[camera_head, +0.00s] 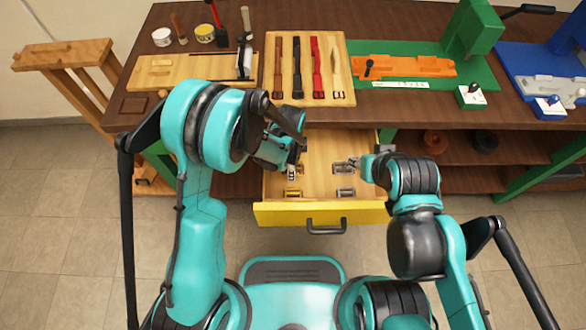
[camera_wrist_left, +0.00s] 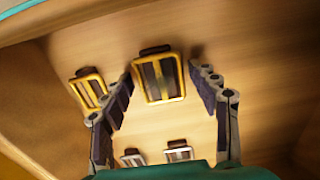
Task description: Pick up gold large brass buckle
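The large gold buckle (camera_wrist_left: 158,80) lies on the wooden drawer floor in the left wrist view, with a dark strip at its top edge. My left gripper (camera_wrist_left: 161,74) is open, its fingers on either side of this buckle with gaps showing. In the head view my left gripper (camera_head: 291,166) is low in the drawer and hides the large buckle. A smaller gold buckle (camera_wrist_left: 88,92) lies beside it, outside the left finger; it also shows near the drawer front (camera_head: 292,194). My right gripper (camera_head: 364,166) is at the drawer's right side; its fingers are too small to judge.
Two silver buckles (camera_head: 344,167) (camera_head: 345,193) lie in the drawer's right half. The open drawer has a yellow front (camera_head: 275,214). Above it, the table holds a wooden tray (camera_head: 350,70) of straps, a green press (camera_head: 480,45) and an orange fixture (camera_head: 405,66).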

